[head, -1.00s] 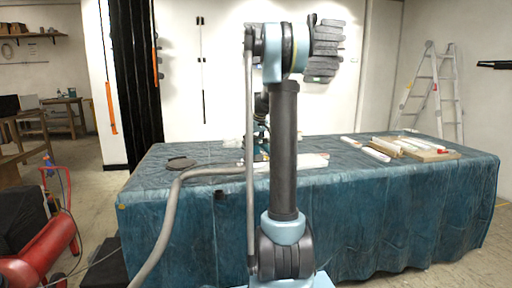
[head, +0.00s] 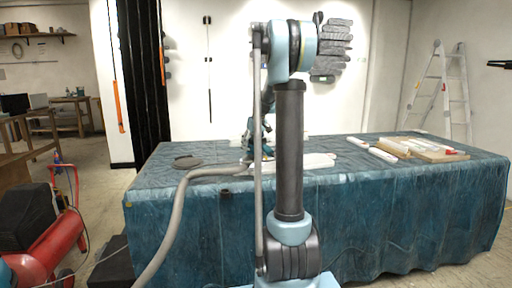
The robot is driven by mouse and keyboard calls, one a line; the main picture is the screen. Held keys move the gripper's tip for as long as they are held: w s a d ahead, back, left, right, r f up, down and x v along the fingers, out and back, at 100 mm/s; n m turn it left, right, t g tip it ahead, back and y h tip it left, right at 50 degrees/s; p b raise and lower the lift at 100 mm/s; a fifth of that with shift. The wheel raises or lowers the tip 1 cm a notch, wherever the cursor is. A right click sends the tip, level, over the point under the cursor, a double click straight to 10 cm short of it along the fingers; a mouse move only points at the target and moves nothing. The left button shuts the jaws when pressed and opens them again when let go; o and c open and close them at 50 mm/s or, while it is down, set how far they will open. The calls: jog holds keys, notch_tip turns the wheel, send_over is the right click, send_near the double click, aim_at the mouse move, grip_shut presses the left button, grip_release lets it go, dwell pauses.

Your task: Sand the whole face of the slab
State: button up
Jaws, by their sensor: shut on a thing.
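A white, flat slab (head: 319,161) lies on the blue-draped table, and my upright arm hides part of it. A teal tool with a grey hose, which looks like a sander (head: 249,139), is at the slab's left end, partly behind my arm. My gripper (head: 266,127) is mostly hidden behind the arm and is shut on the sander. I cannot tell whether the sander touches the slab's face.
The blue-draped table (head: 400,205) spans the front. A dark disc (head: 187,162) lies on its left; boards and rolls (head: 425,149) lie on its right. The hose (head: 178,205) hangs over the front edge. A red compressor (head: 55,240) stands at left, a ladder (head: 443,90) at back right.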

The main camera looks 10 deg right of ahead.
jog(key=shift+a, duration=0.25)
jog(key=shift+s+a, duration=0.2)
jog(key=shift+a, duration=1.65)
notch_tip(320, 180, up, 6)
dwell(0.4)
jog(key=shift+d, duration=0.1)
dwell(0.4)
